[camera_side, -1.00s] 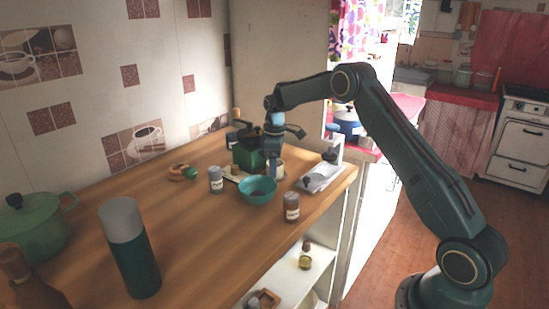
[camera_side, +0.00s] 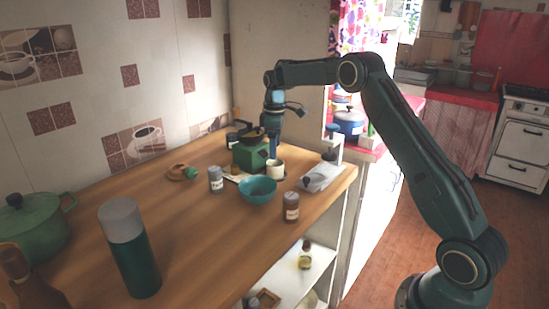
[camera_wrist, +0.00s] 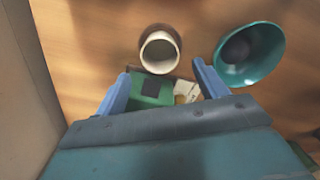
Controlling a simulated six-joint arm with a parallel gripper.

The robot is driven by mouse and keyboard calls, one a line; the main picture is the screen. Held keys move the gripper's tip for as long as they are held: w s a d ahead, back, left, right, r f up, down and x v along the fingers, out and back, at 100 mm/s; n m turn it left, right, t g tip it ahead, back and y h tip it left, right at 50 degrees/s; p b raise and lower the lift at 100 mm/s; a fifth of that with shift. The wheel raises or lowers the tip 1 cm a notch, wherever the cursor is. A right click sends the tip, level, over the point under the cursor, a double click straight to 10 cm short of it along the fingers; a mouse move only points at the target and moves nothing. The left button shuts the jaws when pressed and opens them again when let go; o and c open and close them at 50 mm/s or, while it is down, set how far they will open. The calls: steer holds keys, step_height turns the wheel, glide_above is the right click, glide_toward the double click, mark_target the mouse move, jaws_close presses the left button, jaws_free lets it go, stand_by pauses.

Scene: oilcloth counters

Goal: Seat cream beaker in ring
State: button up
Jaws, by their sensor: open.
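The cream beaker (camera_side: 275,168) stands upright on the wooden counter behind the teal bowl. In the wrist view its open cream mouth (camera_wrist: 160,54) lies just beyond my fingertips, with a brown band around its far side. I cannot tell whether that band is the ring or the beaker's shaded wall. My gripper (camera_side: 274,152) points down above and behind the beaker. Its blue fingers (camera_wrist: 161,84) are spread and empty in the wrist view, apart from the beaker.
The teal bowl (camera_side: 258,190) stands close in front of the beaker. A green box-shaped grinder (camera_side: 250,154) is close to its left. A tall flask (camera_side: 130,250) stands left; mid-left counter is open.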

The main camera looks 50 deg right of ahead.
step_height(320, 180, up, 5)
steer(key=shift+r, duration=0.2)
stand_by(0.6)
steer(key=s+a+r+m+t, duration=0.3)
steer(key=s+a+r, duration=1)
steer(key=s, duration=0.3)
steer(key=s+a+f+m, duration=0.1)
steer(key=s+a+f, duration=0.1)
steer(key=s, duration=0.5)
steer(key=s+a+f+m+t, duration=0.1)
steer(key=s+a+f, duration=0.1)
steer(key=s, duration=0.5)
steer(key=s+a+f+m+t, duration=0.1)
steer(key=s+a, duration=0.3)
steer(key=s, duration=0.3)
steer(key=shift+s+f, duration=0.35)
steer(key=shift+f, duration=0.05)
